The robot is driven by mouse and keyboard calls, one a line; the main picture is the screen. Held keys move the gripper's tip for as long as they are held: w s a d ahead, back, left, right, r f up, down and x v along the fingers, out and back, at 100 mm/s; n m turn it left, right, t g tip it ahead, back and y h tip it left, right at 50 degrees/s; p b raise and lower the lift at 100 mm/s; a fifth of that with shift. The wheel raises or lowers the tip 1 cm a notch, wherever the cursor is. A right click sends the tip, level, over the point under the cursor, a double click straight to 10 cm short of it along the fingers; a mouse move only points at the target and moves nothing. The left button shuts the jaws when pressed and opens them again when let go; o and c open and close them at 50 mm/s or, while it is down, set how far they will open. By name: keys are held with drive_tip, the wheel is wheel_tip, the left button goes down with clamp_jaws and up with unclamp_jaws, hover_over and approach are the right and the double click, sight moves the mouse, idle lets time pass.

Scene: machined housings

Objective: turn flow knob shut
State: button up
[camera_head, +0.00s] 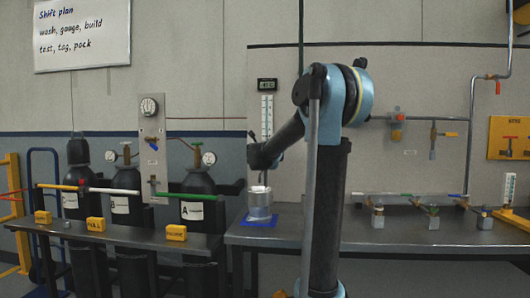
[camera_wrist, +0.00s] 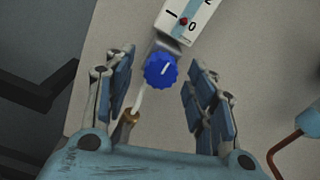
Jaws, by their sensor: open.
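The flow knob (camera_wrist: 160,70) is round, blue and ribbed, with a white pointer line. It sits at the lower end of the white flow meter (camera_wrist: 185,22), whose red float is near the 0 mark. My gripper (camera_wrist: 158,80) is open, its two blue-padded fingers on either side of the knob with gaps showing. In the head view the flow meter (camera_head: 267,115) is upright on the wall panel. My gripper (camera_head: 262,167) is in front of its lower end there, and the knob is hidden.
A metal canister (camera_head: 260,204) stands on a blue mat on the bench (camera_head: 375,228), just below my gripper. A red-brown pipe (camera_wrist: 290,140) runs at the lower right of the wrist view.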

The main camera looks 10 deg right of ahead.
drive_tip(key=v, duration=1)
drive_tip(key=shift+s+a, duration=0.1)
drive_tip(key=shift+s, duration=0.1)
